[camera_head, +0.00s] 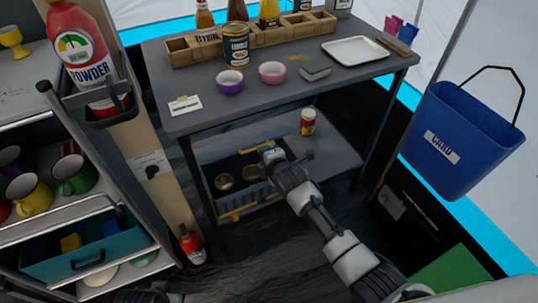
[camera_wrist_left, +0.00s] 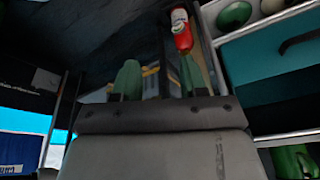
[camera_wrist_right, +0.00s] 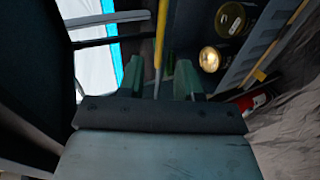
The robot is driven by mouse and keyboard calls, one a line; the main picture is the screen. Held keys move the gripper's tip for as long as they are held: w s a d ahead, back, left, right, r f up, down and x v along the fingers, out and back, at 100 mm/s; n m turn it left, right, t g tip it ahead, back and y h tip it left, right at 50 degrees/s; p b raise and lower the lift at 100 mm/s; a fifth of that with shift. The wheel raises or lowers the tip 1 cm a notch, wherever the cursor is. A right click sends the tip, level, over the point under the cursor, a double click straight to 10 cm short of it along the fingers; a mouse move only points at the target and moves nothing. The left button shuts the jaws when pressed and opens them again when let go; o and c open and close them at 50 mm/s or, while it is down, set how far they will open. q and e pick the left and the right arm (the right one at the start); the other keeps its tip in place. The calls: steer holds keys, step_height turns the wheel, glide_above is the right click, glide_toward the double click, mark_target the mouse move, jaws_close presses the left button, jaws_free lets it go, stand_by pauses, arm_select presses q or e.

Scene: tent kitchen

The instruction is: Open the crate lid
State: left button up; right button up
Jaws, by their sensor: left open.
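The blue-grey crate (camera_head: 250,197) sits on the table's lower shelf, with gold-topped jars (camera_head: 224,182) visible inside. A yellow bar (camera_head: 255,147) runs along its back top edge, apparently on a raised lid; the lid's exact tilt is unclear. My right gripper (camera_head: 270,153) is at the right end of this bar. In the right wrist view its fingers (camera_wrist_right: 172,82) are apart, with the yellow bar (camera_wrist_right: 160,45) between them; firm contact cannot be seen. My left gripper (camera_wrist_left: 160,82) is open and empty, low and away from the crate; the left arm barely shows in the head view.
The tabletop (camera_head: 205,110) above the crate carries bowls, a tin and a bottle rack. A red-and-yellow can (camera_head: 307,122) stands right of the crate. A red bottle (camera_head: 191,245) stands on the floor beside the shelf unit. A blue bin (camera_head: 460,140) is at right.

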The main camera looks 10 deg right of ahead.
arm_select(q)
steer(key=shift+f+p, duration=0.35)
steer(key=shift+f, duration=1.5)
arm_select(e)
steer(key=shift+v, duration=1.45)
